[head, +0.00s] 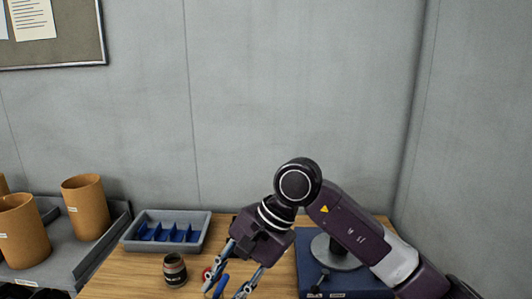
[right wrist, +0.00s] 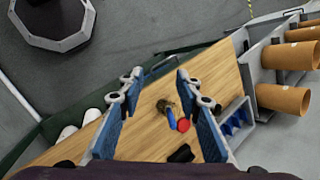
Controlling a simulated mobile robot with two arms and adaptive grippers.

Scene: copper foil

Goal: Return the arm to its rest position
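My right arm comes in from the right in the head view. Its gripper (head: 232,286) hangs over the wooden table (head: 128,272), fingers pointing down. In the right wrist view the two blue-padded fingers of my right gripper (right wrist: 158,80) stand wide apart with nothing held between them. The table shows below them, with small items on it. My left gripper is in neither view.
A small dark jar (head: 174,271) and a blue item (head: 221,287) lie near my right gripper, with a red item (right wrist: 183,125). A grey tray with blue dividers (head: 204,234) stands behind. Brown tubes (head: 84,206) stand left. A round-based stand (head: 335,258) is right.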

